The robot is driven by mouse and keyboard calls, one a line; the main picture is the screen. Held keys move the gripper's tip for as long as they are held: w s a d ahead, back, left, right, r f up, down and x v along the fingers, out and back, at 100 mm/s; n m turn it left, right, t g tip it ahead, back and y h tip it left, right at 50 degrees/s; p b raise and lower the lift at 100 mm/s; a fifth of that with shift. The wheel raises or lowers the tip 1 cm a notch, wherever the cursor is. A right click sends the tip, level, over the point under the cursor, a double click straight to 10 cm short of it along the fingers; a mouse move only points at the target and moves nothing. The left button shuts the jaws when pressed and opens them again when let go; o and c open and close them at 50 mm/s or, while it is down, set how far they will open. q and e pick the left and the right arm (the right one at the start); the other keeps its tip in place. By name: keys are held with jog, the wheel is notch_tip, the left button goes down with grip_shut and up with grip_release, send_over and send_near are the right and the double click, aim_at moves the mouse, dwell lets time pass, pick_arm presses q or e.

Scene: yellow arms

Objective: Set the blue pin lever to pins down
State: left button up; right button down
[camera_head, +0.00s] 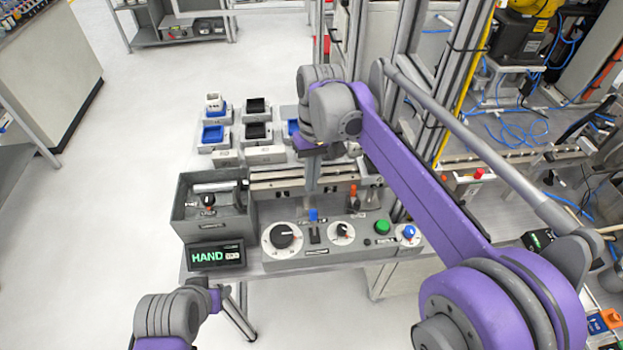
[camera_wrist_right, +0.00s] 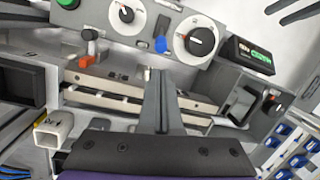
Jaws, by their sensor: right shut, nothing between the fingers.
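The blue pin lever (camera_head: 313,215) stands on the grey control panel between two dials, at the rear end of a dark slot. In the right wrist view the blue lever (camera_wrist_right: 161,45) is just beyond my fingertips. My right gripper (camera_head: 312,188) points down behind the lever, shut and empty. In the wrist view its shut fingers (camera_wrist_right: 155,76) appear apart from the lever, though the exact gap is hard to judge. My left gripper (camera_head: 214,298) is low at the left, in front of the table; its fingers are not clear.
The panel has a large dial (camera_head: 283,237), a smaller dial (camera_head: 341,232), a green button (camera_head: 382,227) and a blue knob (camera_head: 409,232). An orange-handled lever (camera_head: 353,193) stands behind. A display (camera_head: 215,255) reads HAND. A grey box (camera_head: 183,226) stands left; trays sit behind.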

aim_at(314, 222)
notch_tip(314, 222, down, 7)
jog(key=s, duration=0.1)
jog(key=shift+a, duration=0.3)
jog(key=shift+s+r, duration=0.15)
